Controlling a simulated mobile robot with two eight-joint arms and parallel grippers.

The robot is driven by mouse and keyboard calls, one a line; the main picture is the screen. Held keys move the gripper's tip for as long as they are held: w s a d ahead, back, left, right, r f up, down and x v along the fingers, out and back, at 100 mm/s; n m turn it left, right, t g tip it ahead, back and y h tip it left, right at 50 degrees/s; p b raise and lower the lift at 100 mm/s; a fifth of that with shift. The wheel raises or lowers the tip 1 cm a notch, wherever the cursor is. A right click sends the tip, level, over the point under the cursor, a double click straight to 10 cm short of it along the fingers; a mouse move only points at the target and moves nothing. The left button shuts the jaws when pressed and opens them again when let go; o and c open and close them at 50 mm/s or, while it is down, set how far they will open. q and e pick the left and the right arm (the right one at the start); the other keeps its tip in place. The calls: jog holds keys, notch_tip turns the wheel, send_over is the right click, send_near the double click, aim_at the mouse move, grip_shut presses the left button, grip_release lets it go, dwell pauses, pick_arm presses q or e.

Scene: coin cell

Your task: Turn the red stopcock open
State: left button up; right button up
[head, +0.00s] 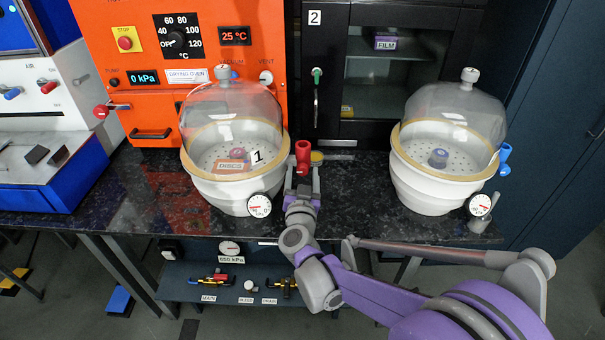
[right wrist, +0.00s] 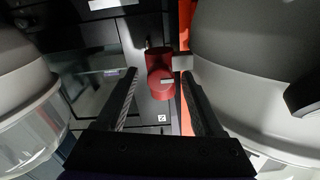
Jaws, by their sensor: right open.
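The red stopcock (head: 303,152) sits on the right side of the left glass-domed desiccator (head: 232,185). My right gripper (head: 302,176) is open, just in front of and below the stopcock. In the right wrist view the fingers (right wrist: 158,74) stand on either side of the stopcock, with a gap on both sides. My left gripper is not in view.
A second desiccator (head: 440,175) with a blue stopcock (head: 504,155) stands at the right. An orange vacuum oven (head: 125,75) and a dark cabinet (head: 385,80) stand behind. A round gauge (head: 259,205) sits close left of my gripper. Some dark bench (head: 350,190) is bare between the desiccators.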

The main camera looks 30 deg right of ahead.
grip_shut()
dwell(0.4)
jog(key=m, duration=1.3)
jog(key=m+p, duration=0.1)
jog(key=m, duration=0.3)
jog(key=shift+m, duration=0.4)
dwell(0.4)
